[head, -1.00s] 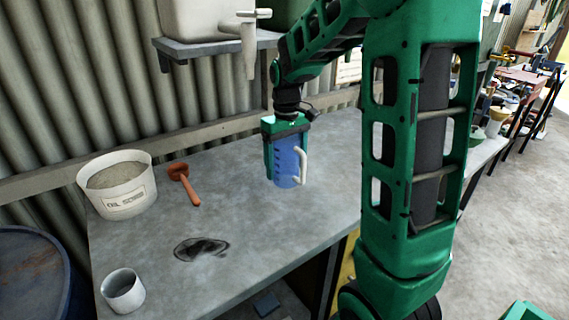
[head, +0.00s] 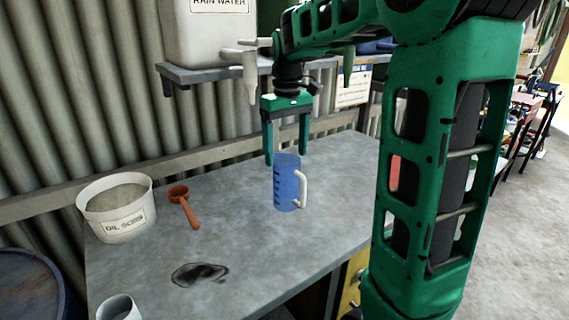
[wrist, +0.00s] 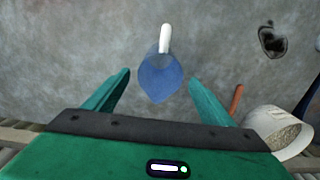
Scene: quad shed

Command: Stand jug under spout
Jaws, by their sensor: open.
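The blue jug (head: 287,184) with a white handle stands upright on the grey bench. Its handle points right in the head view. My gripper (head: 286,160) is open above and just behind the jug, its fingers apart and pointing down. The white spout (head: 247,75) sticks out from the rain water container (head: 210,35) on a wall shelf, up and left of the jug. The jug is not beneath it.
An oil-sorb tub (head: 120,212), an orange scoop (head: 184,205) and a white cup (head: 118,308) stand on the bench's left side. A dark stain (head: 199,274) marks the front. The shelf (head: 200,75) overhangs the back. Bench space (head: 235,215) left of the jug is clear.

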